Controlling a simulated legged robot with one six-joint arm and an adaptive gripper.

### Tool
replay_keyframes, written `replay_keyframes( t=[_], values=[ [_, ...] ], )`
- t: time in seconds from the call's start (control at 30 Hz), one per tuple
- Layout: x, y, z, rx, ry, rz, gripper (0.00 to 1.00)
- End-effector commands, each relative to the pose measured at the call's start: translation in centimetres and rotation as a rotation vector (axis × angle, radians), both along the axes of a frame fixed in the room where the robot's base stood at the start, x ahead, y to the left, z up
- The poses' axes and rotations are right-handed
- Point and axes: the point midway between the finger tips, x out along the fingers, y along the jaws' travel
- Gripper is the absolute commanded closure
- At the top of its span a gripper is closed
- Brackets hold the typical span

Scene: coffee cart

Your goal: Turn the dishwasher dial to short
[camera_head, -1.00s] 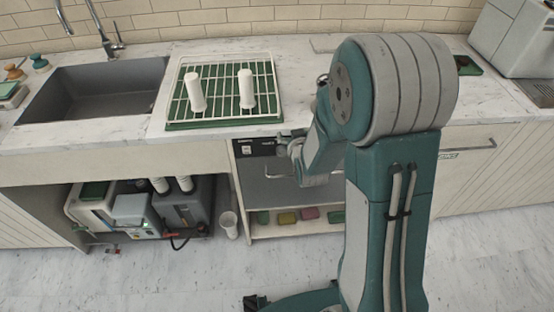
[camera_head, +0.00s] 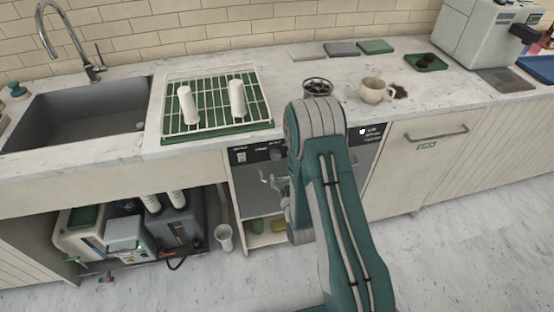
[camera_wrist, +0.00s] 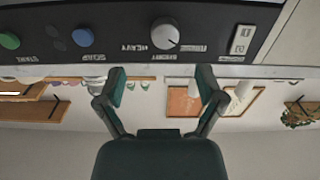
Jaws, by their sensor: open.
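The dishwasher's dark control panel (camera_head: 258,153) runs under the counter in the head view. The wrist view shows this panel upside down, with a round grey dial (camera_wrist: 165,33) and small labels around it. One label beside the dial seems to read heavy; the others are hard to read, and I cannot tell the dial's setting. My gripper (camera_wrist: 161,84) is open and empty, its two fingers apart below the dial in the picture, not touching it.
A two-part switch (camera_wrist: 241,40), a blue button (camera_wrist: 83,37) and a green button (camera_wrist: 9,41) flank the dial. The floor in front is clear.

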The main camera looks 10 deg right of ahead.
Motion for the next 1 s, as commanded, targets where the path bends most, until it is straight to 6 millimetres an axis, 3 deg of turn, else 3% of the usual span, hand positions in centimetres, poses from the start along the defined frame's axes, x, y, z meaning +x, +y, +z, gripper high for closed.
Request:
replay_keyframes(
  t=[0.2, 0.4, 0.77, 0.8, 0.97, 1.0],
  values=[
    [4.2, 0.5, 0.0, -0.005, -0.003, 0.002, 0.13],
    [6.9, 0.5, 0.0, -0.005, -0.001, 0.002, 0.13],
    [7.7, 0.3, 0.0, -0.003, 0.001, 0.002, 0.13],
    [7.7, 0.4, 0.0, -0.004, 0.001, 0.002, 0.17],
    [7.7, 0.5, 0.0, -0.005, 0.001, 0.002, 0.88],
    [7.7, 0.4, 0.0, -0.005, 0.001, 0.001, 0.95]
  ],
)
